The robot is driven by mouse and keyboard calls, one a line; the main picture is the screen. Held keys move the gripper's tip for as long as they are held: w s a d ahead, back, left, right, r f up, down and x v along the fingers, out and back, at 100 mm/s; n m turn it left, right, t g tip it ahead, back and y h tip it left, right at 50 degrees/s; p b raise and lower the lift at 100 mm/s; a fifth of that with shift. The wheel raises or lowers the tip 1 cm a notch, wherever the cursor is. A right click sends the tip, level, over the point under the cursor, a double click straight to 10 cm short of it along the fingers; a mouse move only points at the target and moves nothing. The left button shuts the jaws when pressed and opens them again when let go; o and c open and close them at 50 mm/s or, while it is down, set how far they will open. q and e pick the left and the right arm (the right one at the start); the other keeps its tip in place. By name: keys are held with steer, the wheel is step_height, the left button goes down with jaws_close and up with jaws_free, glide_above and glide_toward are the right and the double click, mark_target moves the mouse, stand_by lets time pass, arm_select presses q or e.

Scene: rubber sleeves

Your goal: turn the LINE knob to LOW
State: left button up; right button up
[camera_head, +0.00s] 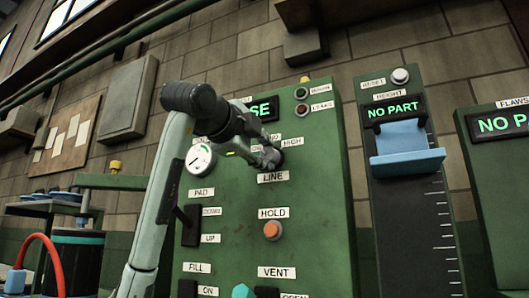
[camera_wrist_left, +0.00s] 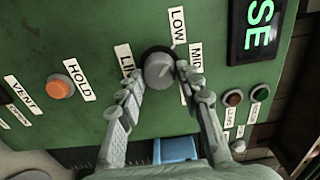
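The LINE knob (camera_wrist_left: 159,71) is a round grey knob on a dark ring in the green panel (camera_head: 320,215). In the left wrist view the LOW label (camera_wrist_left: 177,25) is above it and the MID label (camera_wrist_left: 195,58) to its right. A further label is mostly hidden behind a finger. I cannot tell clearly where the knob points. My left gripper (camera_wrist_left: 160,76) has its fingers spread on both sides of the knob, with small gaps seeming to show. In the head view my left gripper (camera_head: 268,156) is at the knob, above the LINE label (camera_head: 273,177), and hides most of it.
The orange HOLD button (camera_head: 272,230) is below the knob. A dial gauge (camera_head: 200,158) and a dark PAD switch (camera_head: 188,226) are to the left. Red and green buttons (camera_head: 301,101) are above. A height stand with a blue bracket (camera_head: 405,150) stands at the right.

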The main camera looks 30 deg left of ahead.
arm_select(q)
steer(key=o, duration=0.3)
steer(key=shift+o, duration=0.2)
steer(key=s, duration=1.2)
steer(key=shift+d, duration=0.35)
